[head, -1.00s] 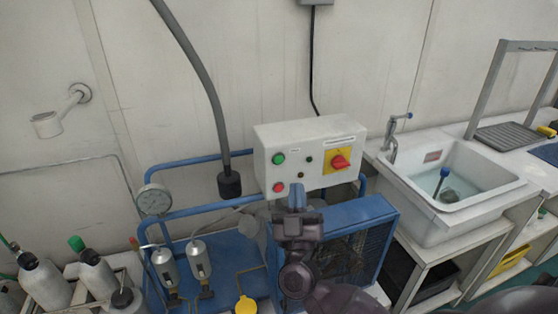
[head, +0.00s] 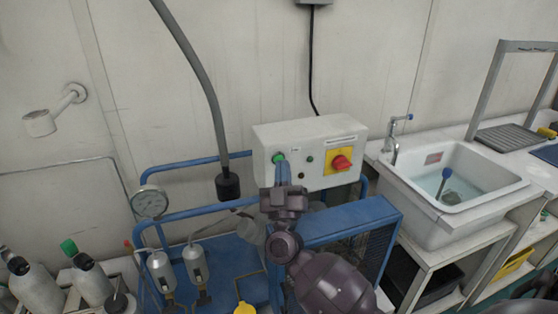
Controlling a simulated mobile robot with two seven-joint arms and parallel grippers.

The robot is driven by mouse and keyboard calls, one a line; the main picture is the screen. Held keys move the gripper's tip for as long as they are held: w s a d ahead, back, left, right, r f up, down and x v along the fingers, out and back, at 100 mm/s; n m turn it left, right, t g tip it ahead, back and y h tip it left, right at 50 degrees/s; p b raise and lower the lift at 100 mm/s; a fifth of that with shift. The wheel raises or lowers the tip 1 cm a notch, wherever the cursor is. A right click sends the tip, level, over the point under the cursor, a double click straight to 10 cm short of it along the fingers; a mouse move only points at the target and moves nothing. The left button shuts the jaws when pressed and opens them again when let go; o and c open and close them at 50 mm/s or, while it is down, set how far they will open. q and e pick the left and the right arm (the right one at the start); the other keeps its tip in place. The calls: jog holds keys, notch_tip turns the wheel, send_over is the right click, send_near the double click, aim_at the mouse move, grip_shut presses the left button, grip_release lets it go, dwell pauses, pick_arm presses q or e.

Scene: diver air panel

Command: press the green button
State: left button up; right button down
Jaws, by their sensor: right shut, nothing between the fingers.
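The green button (head: 278,157) is on the left of the front face of a pale control box (head: 312,134). My right gripper (head: 283,168) is shut and empty, its blue fingertips pointing up at the box. In the picture the tips reach the lower edge of the green button. I cannot tell whether they touch it. The red button lower on the box is hidden behind the gripper. A red rotary switch (head: 342,162) on a yellow plate is at the right of the box. My left gripper is not in view.
The box stands on a blue-framed compressor unit (head: 352,222). A thick grey hose (head: 205,85) hangs left of the box, and a pressure gauge (head: 149,202) is further left. A sink (head: 455,185) is at the right. Gas cylinders (head: 90,280) stand at lower left.

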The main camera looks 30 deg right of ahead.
jog(key=shift+w, duration=0.1)
dwell(0.9)
dwell(0.8)
jog(key=shift+w, duration=0.15)
jog(key=shift+w+d, duration=0.1)
jog(key=shift+w, duration=0.2)
